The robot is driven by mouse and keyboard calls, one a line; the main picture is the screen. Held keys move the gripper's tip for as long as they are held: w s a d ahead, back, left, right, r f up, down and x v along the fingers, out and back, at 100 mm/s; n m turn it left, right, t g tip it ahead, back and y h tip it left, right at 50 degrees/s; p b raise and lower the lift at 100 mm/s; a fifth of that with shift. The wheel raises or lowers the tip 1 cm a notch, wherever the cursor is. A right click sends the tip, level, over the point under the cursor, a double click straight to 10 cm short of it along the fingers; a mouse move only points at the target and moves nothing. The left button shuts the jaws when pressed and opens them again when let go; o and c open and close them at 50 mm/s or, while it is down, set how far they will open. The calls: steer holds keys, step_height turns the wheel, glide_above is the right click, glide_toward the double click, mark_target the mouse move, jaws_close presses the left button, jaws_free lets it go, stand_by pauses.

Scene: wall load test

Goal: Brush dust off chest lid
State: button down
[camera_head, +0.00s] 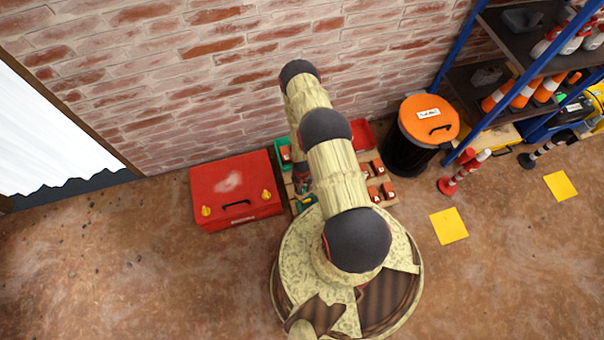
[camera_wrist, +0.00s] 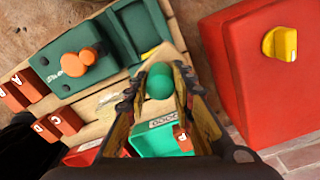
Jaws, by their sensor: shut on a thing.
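The red chest (camera_head: 235,190) stands on the floor against the brick wall, closed, with a black handle and yellow latches. A pale dust patch (camera_head: 228,182) lies on its lid. In the wrist view, the chest (camera_wrist: 270,85) is at the right, with one yellow latch showing. My gripper (camera_wrist: 160,84) is shut on a brush (camera_wrist: 160,72), of which a round green end and a pale part show. The gripper is over the pallet beside the chest, apart from the lid. In the head view, my arm mostly hides the gripper, and the brush cannot be made out.
A wooden pallet (camera_wrist: 105,105) beside the chest holds a dark green box with an orange knob (camera_wrist: 75,63), a dark green tray (camera_wrist: 140,35), a green bin (camera_wrist: 160,142) and lettered red blocks (camera_wrist: 62,122). An orange-lidded bin (camera_head: 428,118) and shelves stand right. Floor left is clear.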

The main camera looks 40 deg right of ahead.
steer(key=c, duration=2)
jaws_free()
steer(key=shift+c, duration=0.2)
steer(key=c, duration=0.5)
steer(key=shift+w, duration=0.1)
